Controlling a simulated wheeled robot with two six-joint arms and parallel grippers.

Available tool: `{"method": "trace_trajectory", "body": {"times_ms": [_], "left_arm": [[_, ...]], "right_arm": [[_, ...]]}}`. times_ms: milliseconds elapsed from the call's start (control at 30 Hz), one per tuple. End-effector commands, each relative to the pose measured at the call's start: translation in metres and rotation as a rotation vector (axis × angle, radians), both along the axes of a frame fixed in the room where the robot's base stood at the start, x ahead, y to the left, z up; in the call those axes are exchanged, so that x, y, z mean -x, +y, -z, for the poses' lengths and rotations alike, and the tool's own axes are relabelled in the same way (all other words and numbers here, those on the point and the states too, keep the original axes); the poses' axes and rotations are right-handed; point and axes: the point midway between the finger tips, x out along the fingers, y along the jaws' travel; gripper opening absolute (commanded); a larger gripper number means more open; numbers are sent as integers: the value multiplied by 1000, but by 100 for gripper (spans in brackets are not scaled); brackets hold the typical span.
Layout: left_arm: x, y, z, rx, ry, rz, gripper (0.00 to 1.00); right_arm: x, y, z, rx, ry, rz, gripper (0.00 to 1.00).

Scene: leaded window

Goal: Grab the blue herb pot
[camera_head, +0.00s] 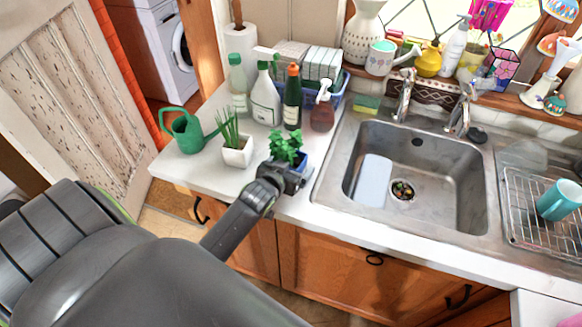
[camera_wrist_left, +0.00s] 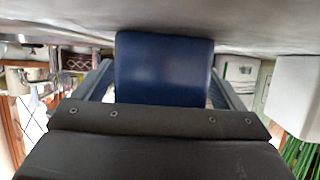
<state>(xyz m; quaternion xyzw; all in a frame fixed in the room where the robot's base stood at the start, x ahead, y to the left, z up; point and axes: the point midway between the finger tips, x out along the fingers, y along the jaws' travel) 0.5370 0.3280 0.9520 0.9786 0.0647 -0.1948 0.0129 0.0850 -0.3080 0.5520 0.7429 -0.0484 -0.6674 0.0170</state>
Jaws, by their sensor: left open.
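The blue herb pot (camera_head: 301,163) stands on the white counter left of the sink, with leafy green herbs (camera_head: 286,145) above it. My left gripper (camera_head: 283,173) is at the near side of the pot, and hides much of it in the head view. In the left wrist view, which looks upside down, the dark blue pot (camera_wrist_left: 164,62) sits between the two open fingers of my gripper (camera_wrist_left: 162,82). Whether either finger touches it I cannot tell. My right gripper is in neither view.
A white pot with spiky green leaves (camera_head: 237,152) stands just left, beside a green watering can (camera_head: 188,133). Several bottles, including a brown soap pump (camera_head: 322,112), stand behind. The steel sink (camera_head: 440,180) lies to the right.

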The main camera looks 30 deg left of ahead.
Motion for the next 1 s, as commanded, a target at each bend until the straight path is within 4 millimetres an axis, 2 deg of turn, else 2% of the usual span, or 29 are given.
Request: {"method": "trace_trajectory", "body": {"times_ms": [67, 533, 833, 1000], "left_arm": [[0, 0, 0, 0, 0, 0, 91], [0, 0, 0, 0, 0, 0, 31], [-1, 0, -6, 0, -5, 1, 31], [-1, 0, -26, -3, -9, 2, 31]], "right_arm": [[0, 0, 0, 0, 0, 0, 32], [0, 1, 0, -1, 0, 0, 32], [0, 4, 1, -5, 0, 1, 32], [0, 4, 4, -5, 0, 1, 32]]}}
